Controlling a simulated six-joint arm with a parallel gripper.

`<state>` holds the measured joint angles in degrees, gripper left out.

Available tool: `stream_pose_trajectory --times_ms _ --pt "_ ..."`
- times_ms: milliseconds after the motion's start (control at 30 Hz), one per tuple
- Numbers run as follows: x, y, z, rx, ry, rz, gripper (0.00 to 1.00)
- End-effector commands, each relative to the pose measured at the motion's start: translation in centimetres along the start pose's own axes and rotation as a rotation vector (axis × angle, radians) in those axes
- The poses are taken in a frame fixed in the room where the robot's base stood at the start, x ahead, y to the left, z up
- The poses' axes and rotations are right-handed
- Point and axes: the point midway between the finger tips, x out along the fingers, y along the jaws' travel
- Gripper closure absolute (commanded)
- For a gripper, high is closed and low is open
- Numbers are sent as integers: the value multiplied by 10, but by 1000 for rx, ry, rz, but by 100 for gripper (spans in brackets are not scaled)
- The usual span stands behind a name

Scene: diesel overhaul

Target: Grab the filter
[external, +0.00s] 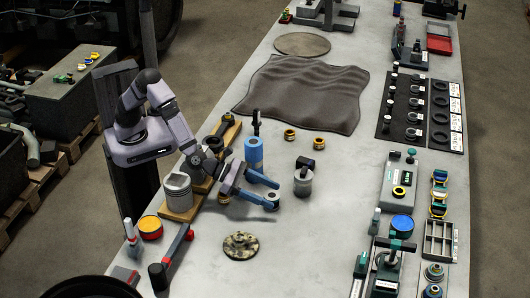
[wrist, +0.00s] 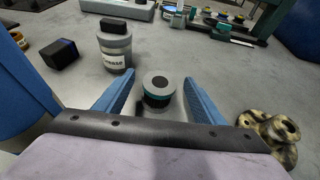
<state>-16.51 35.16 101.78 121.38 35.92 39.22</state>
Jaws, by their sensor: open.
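A short cylinder (wrist: 158,92), which I take to be the filter, stands upright on the bench. It has a grey top with a dark centre and a dark side with a teal band. My gripper (wrist: 158,98) is open, with one blue finger on each side of it. Clear gaps show between the cylinder and both fingers. In the external view my gripper (external: 268,190) is low over the bench, and the cylinder (external: 272,198) shows only partly between the fingers.
A grey canister with a black cap (external: 303,181) stands just beyond the fingers. A blue cylinder (external: 254,153) stands behind my gripper, and a camouflage-patterned round part (external: 240,246) lies in front. The bench right of the canister is clear.

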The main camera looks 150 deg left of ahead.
Motion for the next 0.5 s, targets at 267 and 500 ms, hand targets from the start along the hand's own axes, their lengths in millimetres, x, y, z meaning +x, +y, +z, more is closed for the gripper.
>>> stream_pose_trajectory --times_ms 267,500 --pt "7 0 0 -1 1 1 37" --pt "30 0 -1 -2 2 2 37"
